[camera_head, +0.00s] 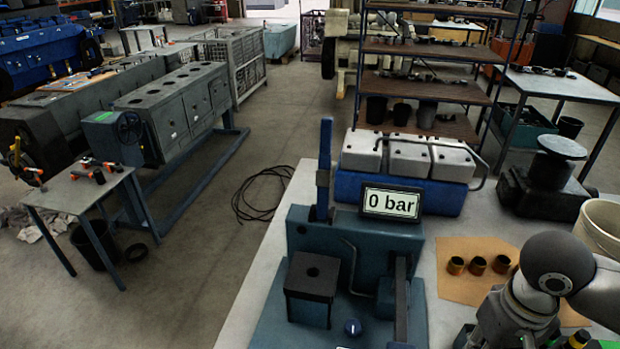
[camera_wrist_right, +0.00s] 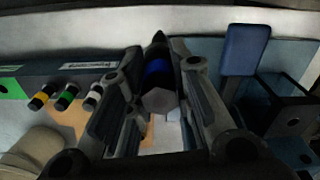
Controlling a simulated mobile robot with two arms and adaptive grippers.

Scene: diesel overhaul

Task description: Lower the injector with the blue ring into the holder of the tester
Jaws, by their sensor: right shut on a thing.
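The injector with the blue ring (camera_wrist_right: 158,67) is between the fingers of my right gripper (camera_wrist_right: 157,82) in the right wrist view. Its hexagonal end faces the camera and its dark tip points away. The gripper is shut on it. The tester (camera_head: 322,232) stands on the bench in the head view, its display reading 0 bar. Its holder is a dark block (camera_head: 312,275) with a hole in the top, and the hole looks empty. In the wrist view the tester's blue lever (camera_wrist_right: 245,50) and a dark block (camera_wrist_right: 292,118) lie right of the injector, apart from it. My left gripper is out of view.
Injectors with yellow (camera_wrist_right: 42,97), green (camera_wrist_right: 67,97) and white (camera_wrist_right: 93,97) rings are at the left in the wrist view. Three small cups (camera_head: 478,265) sit on a brown mat (camera_head: 462,247) right of the tester. A white bin (camera_head: 600,225) stands at the right edge.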

